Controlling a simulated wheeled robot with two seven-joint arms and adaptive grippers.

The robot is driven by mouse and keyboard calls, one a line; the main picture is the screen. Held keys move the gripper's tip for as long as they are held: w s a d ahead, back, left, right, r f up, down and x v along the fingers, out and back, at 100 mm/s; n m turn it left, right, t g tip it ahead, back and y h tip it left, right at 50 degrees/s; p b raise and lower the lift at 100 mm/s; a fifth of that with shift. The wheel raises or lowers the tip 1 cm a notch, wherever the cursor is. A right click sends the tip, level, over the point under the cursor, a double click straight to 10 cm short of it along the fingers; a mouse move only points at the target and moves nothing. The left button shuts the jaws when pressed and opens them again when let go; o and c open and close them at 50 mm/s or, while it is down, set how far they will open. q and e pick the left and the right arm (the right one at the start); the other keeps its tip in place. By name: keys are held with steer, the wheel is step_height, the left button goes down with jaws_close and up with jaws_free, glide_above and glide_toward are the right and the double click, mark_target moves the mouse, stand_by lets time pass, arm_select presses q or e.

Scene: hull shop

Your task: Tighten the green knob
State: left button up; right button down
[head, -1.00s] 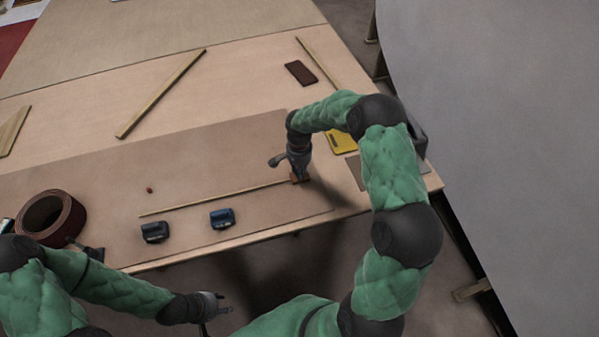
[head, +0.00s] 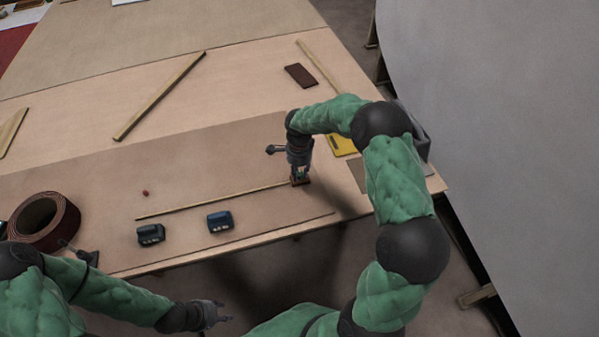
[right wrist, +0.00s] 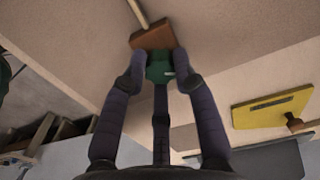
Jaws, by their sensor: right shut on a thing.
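The green knob (right wrist: 160,68) sits between the fingertips of my right gripper (right wrist: 158,72) in the right wrist view, against a reddish-brown block (right wrist: 153,36). The right gripper is shut on the knob. In the head view my right gripper (head: 300,170) points down at the block (head: 300,181), at the right end of a long thin wooden strip (head: 215,201); the knob is mostly hidden there. My left gripper (head: 218,313) is empty, off the table's front edge; its fingers look apart.
Two dark blocks, one black (head: 150,234) and one blue (head: 220,221), stand near the front edge. A brown roll (head: 45,220) is at the left. A yellow tool (right wrist: 272,108) lies beside the right gripper. A large grey panel (head: 500,130) rises at the right.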

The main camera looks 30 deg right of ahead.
steer(key=shift+s+a+f, duration=0.2)
steer(key=shift+a+f, duration=0.1)
steer(key=shift+a, duration=0.05)
steer(key=c, duration=1)
jaws_free()
steer(key=shift+w+r, duration=0.1)
steer(key=shift+w, duration=0.05)
steer(key=shift+d+r, duration=0.15)
steer(key=shift+w+r, duration=0.15)
steer(key=shift+r, duration=0.15)
step_height(320, 180, up, 11)
steer(key=shift+r, duration=0.1)
